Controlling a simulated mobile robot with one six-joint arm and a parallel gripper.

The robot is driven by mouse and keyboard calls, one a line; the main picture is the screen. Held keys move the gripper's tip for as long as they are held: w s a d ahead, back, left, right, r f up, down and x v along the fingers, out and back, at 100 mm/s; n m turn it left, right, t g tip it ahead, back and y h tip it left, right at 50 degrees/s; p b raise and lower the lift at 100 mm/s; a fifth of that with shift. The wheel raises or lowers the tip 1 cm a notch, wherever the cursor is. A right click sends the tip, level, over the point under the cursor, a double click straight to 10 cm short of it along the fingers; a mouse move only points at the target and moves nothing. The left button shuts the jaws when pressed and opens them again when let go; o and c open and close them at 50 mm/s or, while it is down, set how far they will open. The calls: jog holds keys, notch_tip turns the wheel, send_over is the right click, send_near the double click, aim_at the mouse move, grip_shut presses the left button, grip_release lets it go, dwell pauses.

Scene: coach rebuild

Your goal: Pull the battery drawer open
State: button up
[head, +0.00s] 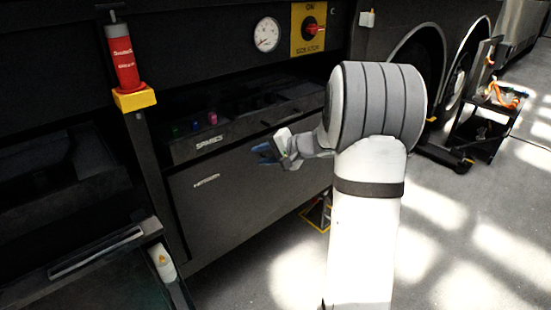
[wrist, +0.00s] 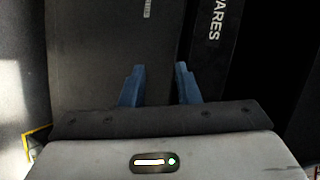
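A dark drawer front with a small white label (head: 230,215) lies below the spares drawer (head: 250,128); the label is too small to read, so I cannot tell whether this is the battery drawer. It looks closed, flush with its frame. My gripper (head: 263,153) is in front of these fronts, pointing left toward them. In the wrist view my gripper (wrist: 160,68) has its two blue fingers apart with nothing between them. The labelled front (wrist: 95,60) fills the left there, and the SPARES front (wrist: 213,50) is at right. No handle shows between the fingers.
A lower-left drawer or tray with a pale bar handle (head: 97,250) sits in an open bay. A red cylinder (head: 122,58) stands on a yellow block (head: 134,97). A gauge (head: 267,34) and red switch (head: 310,29) are above. Floor at right is clear up to a cart (head: 487,130).

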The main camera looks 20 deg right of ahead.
jog(key=w+d+f+m+t+h+b, duration=0.1)
jog(key=w+d+f+m+t+b, duration=0.15)
jog(key=w+d+f, duration=0.4)
jog(key=w+d+f+m+t+h+b, duration=0.1)
jog(key=d+f+m+t+h, duration=0.15)
jog(key=d, duration=0.65)
jog(key=shift+y, duration=0.35)
jog(key=x, duration=0.7)
jog(key=shift+w+a+f, duration=0.1)
jog(key=shift+w, duration=0.15)
jog(key=shift+c, duration=0.2)
grip_shut()
